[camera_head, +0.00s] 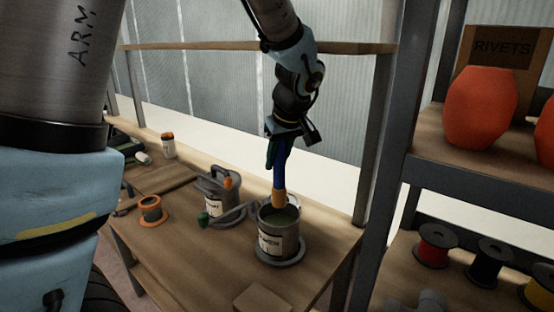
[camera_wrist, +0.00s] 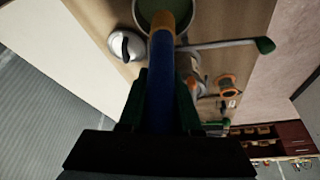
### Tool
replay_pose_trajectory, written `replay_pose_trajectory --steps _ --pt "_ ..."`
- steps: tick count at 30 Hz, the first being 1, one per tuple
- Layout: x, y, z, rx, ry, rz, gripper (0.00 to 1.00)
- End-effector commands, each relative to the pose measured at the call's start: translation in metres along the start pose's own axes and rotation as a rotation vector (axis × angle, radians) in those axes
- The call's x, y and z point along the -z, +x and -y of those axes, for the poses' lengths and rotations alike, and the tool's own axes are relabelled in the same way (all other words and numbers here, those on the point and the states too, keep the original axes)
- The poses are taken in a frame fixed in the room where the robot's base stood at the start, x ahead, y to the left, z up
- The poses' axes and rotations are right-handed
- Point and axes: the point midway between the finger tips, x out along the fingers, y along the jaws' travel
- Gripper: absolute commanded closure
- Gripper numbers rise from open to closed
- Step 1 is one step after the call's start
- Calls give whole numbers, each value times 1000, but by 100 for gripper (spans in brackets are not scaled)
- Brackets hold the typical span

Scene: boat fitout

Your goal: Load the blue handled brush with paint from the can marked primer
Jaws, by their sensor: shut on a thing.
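My gripper (camera_head: 279,150) is shut on the blue handled brush (camera_head: 281,172) and points down. The brush hangs nearly upright, with its orange-tan lower end over the mouth of the front grey can (camera_head: 270,248). The can holds dark green paint and has a pale label, which is too blurred to read surely. I cannot tell whether the brush tip touches the paint. In the wrist view, the blue handle (camera_wrist: 160,85) runs between my fingers towards the can (camera_wrist: 137,14) at the top. A second labelled grey can (camera_head: 214,207) stands behind left.
A grey tool with a green end (camera_head: 204,218) lies left of the front can. An orange-rimmed spool (camera_head: 151,211) sits further left on the wooden bench (camera_head: 190,262). A wooden block (camera_head: 262,298) is in front. A shelf post (camera_head: 382,130) rises close on the right.

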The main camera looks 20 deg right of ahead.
Motion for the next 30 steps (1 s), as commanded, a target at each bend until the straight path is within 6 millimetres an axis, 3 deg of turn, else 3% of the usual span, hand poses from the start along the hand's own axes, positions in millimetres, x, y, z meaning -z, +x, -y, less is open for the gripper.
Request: replay_pose_trajectory --steps 8,21,30 --pt "-5 12 0 1 0 0 100" --pt "-21 52 0 1 0 0 100" --pt "-23 55 0 0 0 0 100"
